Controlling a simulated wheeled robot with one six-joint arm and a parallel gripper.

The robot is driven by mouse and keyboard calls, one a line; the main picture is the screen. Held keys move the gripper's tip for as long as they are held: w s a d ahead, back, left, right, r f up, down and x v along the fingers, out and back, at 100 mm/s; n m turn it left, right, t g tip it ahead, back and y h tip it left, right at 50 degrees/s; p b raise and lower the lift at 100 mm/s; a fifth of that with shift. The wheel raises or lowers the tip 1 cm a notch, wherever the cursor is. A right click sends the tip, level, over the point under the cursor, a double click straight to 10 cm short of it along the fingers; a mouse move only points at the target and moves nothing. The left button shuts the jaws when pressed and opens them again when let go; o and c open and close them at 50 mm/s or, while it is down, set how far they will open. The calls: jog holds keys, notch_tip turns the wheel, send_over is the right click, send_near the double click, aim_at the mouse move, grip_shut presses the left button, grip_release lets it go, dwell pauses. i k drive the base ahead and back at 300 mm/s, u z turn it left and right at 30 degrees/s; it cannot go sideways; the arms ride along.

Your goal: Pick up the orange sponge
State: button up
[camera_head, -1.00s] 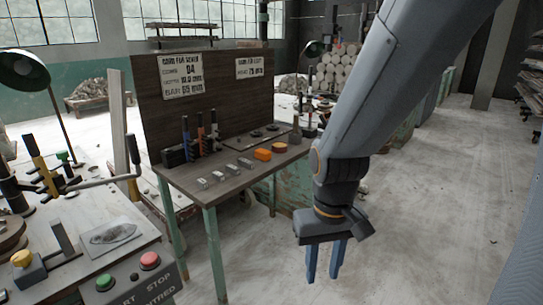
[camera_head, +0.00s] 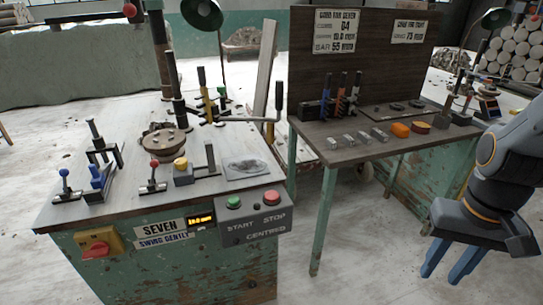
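A small orange block (camera_head: 400,130), which looks like the orange sponge, lies on the dark wooden table (camera_head: 345,155) near its right part. A flatter reddish-brown piece (camera_head: 420,127) lies just right of it. My gripper (camera_head: 451,275) hangs at the lower right, in front of the table and apart from the orange block. Its two blue fingers point down with a gap between them, and nothing shows in it.
Several small metal blocks (camera_head: 362,137) lie in a row left of the orange block. Upright tools (camera_head: 340,97) stand behind, before a dark board (camera_head: 368,50). A green machine bench (camera_head: 165,262) with levers and buttons fills the left. Grey floor lies open below the table.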

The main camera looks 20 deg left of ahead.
aim_at(399, 130)
jog(key=z, duration=0.75)
jog(key=i, duration=0.95)
jog(key=z, duration=0.6)
jog(key=i, duration=0.85)
jog(key=u, duration=0.85)
jog(key=i, duration=0.75)
jog(key=u, duration=0.65)
